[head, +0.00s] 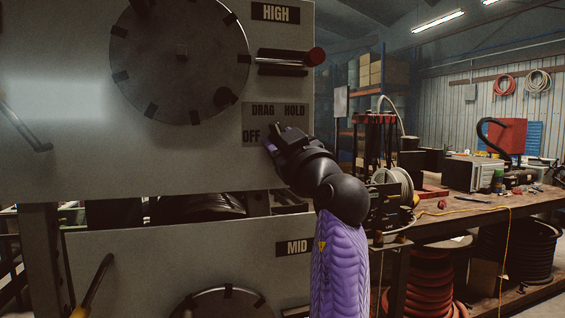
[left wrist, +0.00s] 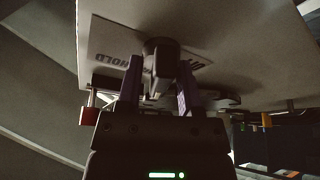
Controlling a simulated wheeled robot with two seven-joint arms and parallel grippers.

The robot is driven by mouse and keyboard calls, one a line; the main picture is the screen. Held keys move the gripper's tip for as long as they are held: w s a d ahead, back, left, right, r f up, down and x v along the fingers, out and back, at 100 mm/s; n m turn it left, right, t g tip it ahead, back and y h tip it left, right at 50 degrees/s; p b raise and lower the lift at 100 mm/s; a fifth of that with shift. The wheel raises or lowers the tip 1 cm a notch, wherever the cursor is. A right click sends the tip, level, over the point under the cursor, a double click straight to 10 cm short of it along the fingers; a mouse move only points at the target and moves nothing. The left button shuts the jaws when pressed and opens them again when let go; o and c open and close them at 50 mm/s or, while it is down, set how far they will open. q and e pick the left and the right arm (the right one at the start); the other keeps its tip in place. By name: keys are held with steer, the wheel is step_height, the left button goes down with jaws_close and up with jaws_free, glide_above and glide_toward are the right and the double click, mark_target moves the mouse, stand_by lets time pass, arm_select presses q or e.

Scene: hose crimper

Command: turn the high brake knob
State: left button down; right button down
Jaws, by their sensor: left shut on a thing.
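The grey machine panel (head: 60,150) fills the left of the head view, with a HIGH sign (head: 275,13) at its top. A label plate (head: 255,118) on it reads OFF, DRAG and HOLD. My left gripper (head: 275,140) is at this plate, just right of OFF, and covers the knob there. In the left wrist view the dark round brake knob (left wrist: 160,52) sits between the two fingers of my left gripper (left wrist: 158,88), which is shut on it. The knob's pointing direction cannot be told. My right gripper is not in view.
A large round disc (head: 180,60) is above left of the knob. A red-tipped handle (head: 315,57) sticks out under the HIGH sign; its red end (left wrist: 90,112) shows in the left wrist view. A lower panel has a MID sign (head: 296,247). A cluttered workbench (head: 470,215) stands right.

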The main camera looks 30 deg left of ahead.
arm_select(q)
steer(key=shift+n+g+b, duration=0.3)
steer(key=shift+n+g, duration=0.1)
steer(key=shift+n, duration=0.3)
steer(key=c, duration=0.6)
jaws_free()
steer(key=b+v, duration=0.2)
steer(key=v, duration=0.7)
steer(key=shift+s+d+f, duration=0.1)
steer(key=shift+d+f, duration=0.15)
steer(key=shift+d, duration=0.1)
